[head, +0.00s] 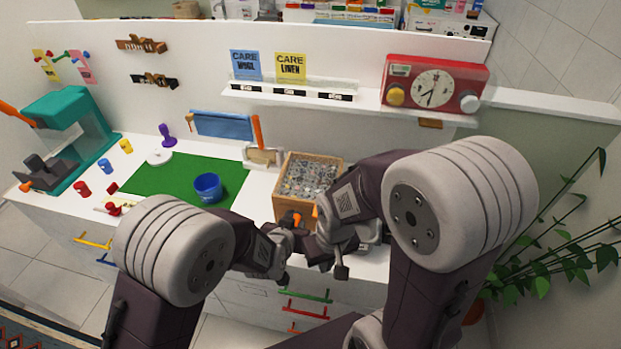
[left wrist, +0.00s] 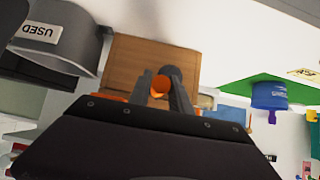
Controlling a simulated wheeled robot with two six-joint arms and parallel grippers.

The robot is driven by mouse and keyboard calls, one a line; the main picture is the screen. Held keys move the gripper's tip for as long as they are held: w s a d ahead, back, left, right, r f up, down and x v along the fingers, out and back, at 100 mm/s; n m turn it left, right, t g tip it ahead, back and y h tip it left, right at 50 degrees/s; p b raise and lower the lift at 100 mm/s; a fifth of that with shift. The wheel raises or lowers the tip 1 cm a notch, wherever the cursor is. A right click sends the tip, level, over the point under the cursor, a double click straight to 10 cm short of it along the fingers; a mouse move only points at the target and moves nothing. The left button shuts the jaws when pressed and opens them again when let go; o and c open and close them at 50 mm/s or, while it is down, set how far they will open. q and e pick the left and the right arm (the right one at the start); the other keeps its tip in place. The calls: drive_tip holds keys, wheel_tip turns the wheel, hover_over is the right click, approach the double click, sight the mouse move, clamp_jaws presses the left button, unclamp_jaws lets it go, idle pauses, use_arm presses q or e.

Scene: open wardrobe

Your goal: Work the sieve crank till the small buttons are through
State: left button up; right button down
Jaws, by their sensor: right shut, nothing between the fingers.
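The sieve is a wooden box (head: 309,160) with an open top full of small grey buttons, near the counter's front edge. Its front face (left wrist: 124,72) shows in the left wrist view. An orange crank knob (left wrist: 160,84) sits in front of that face. My left gripper (left wrist: 161,78) has a finger on each side of the knob, close against it, and appears shut on it. In the head view my left gripper (head: 290,228) is at the box's front, partly hiding the crank. My right gripper (head: 342,268) is shut and empty, just right of it.
A blue cup (head: 208,188) stands on a green mat (head: 150,177) left of the sieve. A red timer (head: 434,86) is on the shelf at the right. A grey holder labelled USED (left wrist: 62,45) is beside the box. Plant leaves (head: 560,265) are at far right.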

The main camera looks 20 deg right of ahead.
use_arm(q)
drive_tip(key=shift+w+a+f+b, duration=0.1)
drive_tip(key=shift+w+a+b, duration=0.5)
drive_tip(key=shift+a, duration=0.4)
drive_tip(key=shift+w+a+b, duration=0.35)
drive_tip(key=shift+w+a, duration=0.35)
drive_tip(key=shift+a, duration=0.25)
drive_tip(key=shift+w+a, duration=0.2)
drive_tip(key=shift+w, duration=0.05)
drive_tip(key=shift+s, duration=0.15)
